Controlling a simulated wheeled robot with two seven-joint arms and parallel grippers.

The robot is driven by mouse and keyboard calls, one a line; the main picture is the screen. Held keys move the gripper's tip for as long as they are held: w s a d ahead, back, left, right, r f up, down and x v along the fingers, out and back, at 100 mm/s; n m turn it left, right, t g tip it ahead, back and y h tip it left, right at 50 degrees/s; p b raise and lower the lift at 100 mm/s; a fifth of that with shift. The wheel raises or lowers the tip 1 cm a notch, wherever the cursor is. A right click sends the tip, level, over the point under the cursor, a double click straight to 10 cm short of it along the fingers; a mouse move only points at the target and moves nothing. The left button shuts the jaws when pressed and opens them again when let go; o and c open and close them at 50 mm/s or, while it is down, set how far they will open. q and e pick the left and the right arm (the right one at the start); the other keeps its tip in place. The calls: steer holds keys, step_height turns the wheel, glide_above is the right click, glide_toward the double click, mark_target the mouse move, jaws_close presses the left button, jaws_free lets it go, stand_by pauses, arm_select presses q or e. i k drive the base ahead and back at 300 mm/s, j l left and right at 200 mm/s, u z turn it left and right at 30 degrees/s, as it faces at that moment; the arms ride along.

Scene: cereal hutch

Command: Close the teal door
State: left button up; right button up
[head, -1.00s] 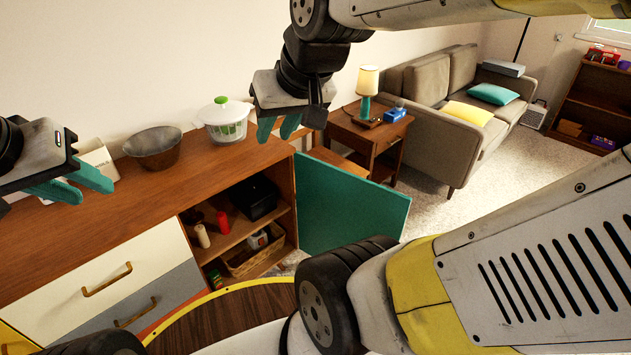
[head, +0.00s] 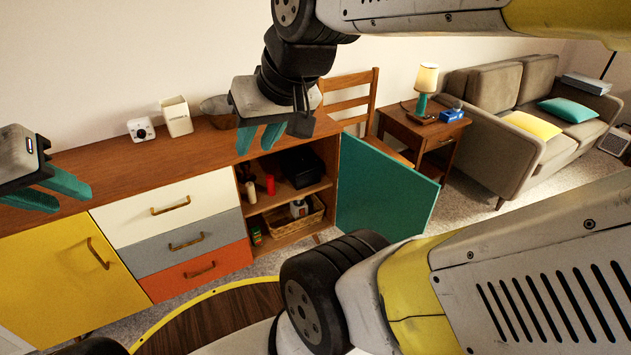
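The teal door (head: 385,192) is at the right end of the wooden hutch (head: 140,160) and stands wide open, swung out to the right. The cupboard opening beside it is uncovered. My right gripper (head: 259,140) is above the hutch's front edge, up and left of the door, its teal fingers pointing down, slightly apart and empty. It does not touch the door. My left gripper (head: 50,195) is at the far left in front of the hutch, its fingers apart and empty. My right arm's links cross in front of the door's lower side.
The cupboard holds a red bottle (head: 270,184), a black box (head: 300,167) and a wicker basket (head: 290,218). A wooden chair (head: 345,103) and a side table (head: 425,135) stand behind the door. A metal bowl (head: 215,108) on the hutch is partly hidden by my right gripper.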

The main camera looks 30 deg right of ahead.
mark_target(377, 192)
steer(key=l+u, duration=0.7)
steer(key=k+l+u, duration=0.15)
steer(key=l+u, duration=0.2)
steer(key=k+l, duration=0.15)
steer(key=l, duration=0.35)
steer(key=k+l, duration=0.15)
steer(key=l, duration=0.3)
steer(key=k+l, duration=0.15)
steer(key=l, duration=0.35)
steer(key=k+l, duration=0.2)
steer(key=l, duration=0.25)
steer(key=k+l, duration=0.15)
steer(key=l, duration=0.35)
steer(key=k+l, duration=0.15)
steer(key=l, duration=0.3)
steer(key=k+l, duration=0.15)
steer(key=l, duration=0.35)
steer(key=k+l, duration=0.15)
steer(key=l, duration=0.3)
steer(key=k+u, duration=0.2)
steer(key=k, duration=0.15)
